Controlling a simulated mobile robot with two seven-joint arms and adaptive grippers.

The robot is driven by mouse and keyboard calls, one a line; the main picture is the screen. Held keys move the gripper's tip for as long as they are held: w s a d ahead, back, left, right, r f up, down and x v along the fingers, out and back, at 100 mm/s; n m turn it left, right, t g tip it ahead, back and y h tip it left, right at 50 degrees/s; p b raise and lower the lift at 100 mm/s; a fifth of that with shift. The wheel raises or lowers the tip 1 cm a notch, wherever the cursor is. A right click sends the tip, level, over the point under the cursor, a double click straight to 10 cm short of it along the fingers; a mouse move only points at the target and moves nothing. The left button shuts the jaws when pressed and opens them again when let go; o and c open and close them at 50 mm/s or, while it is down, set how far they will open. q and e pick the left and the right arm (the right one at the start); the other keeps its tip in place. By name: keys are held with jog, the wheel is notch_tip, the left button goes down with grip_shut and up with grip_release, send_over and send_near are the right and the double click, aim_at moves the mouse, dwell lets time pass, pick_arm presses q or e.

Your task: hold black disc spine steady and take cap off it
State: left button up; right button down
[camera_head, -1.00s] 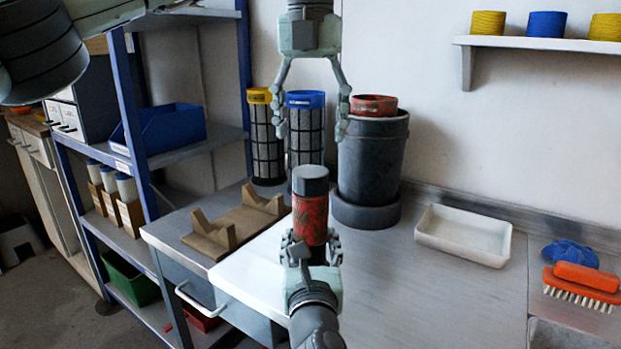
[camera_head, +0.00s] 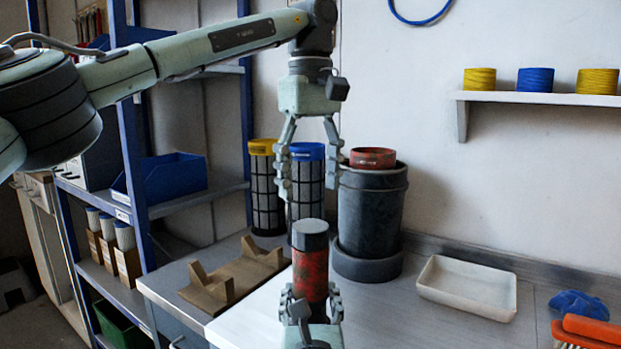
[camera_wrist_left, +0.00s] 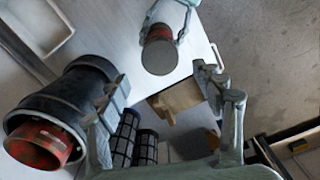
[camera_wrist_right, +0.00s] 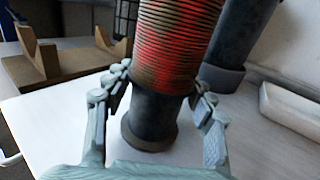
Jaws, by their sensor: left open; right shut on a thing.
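The disc spine (camera_head: 310,274) stands upright, ribbed and mottled red-brown, with a black lower end (camera_wrist_right: 153,112) in the right wrist view. A dark grey round cap (camera_head: 310,235) sits on its top. My right gripper (camera_head: 310,302) is shut around the lower part of the spine. My left gripper (camera_head: 307,190) is open, pointing down, with its fingertips a little above the cap and nothing between them. In the left wrist view the cap's grey top (camera_wrist_left: 167,58) faces the camera, beyond the open fingers.
A black vessel (camera_head: 370,215) with a red insert (camera_head: 372,157) stands behind on the right, beside yellow-topped (camera_head: 262,190) and blue-topped (camera_head: 307,153) mesh cylinders. A wooden cradle (camera_head: 215,290) is at left, a white tray (camera_head: 468,288) at right. The bench between is mostly clear.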

aim_at(311, 225)
pick_arm(q)
jog(key=m, duration=0.7)
jog(key=shift+m, duration=0.3)
jog(key=m, duration=0.6)
jog(key=shift+m, duration=0.3)
jog(key=shift+f, duration=4)
jog(key=shift+c, duration=0.4)
